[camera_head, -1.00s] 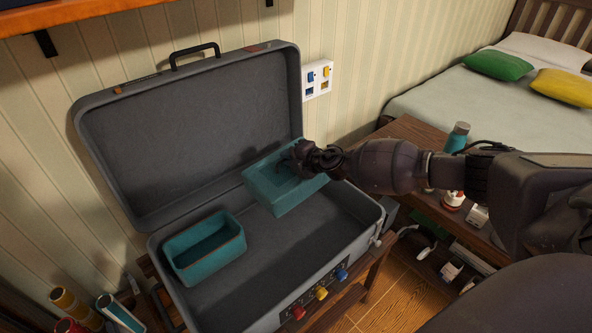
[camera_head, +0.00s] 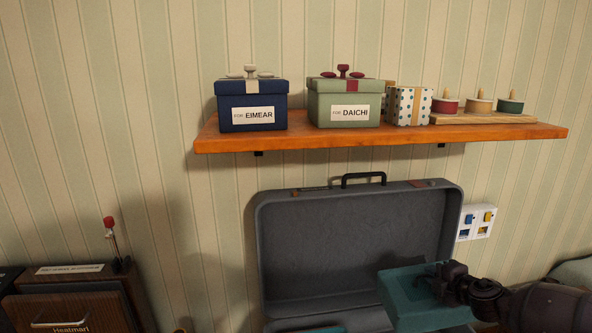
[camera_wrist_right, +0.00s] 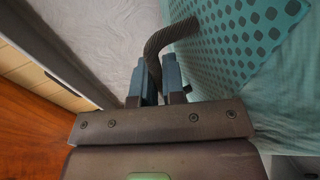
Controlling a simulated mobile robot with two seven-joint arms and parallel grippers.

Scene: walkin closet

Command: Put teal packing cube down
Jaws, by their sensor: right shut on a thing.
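The teal packing cube (camera_head: 408,300) hangs in front of the right part of the open grey suitcase (camera_head: 350,230). My right gripper (camera_head: 442,282) is at the cube's right side. In the right wrist view my right gripper (camera_wrist_right: 159,82) is shut on the dark handle strap (camera_wrist_right: 170,36) of the cube, whose dotted mesh top (camera_wrist_right: 240,35) fills the upper right. The suitcase floor is mostly below the head view, so I cannot tell the cube's height above it. A sliver of another teal cube (camera_head: 322,329) shows at the bottom edge. My left gripper is out of view.
A wooden shelf (camera_head: 300,142) above the suitcase bears a navy gift box (camera_head: 252,112), a green gift box (camera_head: 345,108), a dotted box (camera_head: 408,106) and spools. Wall switches (camera_head: 476,222) are right of the lid. A dark wooden cabinet (camera_head: 70,305) stands at left.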

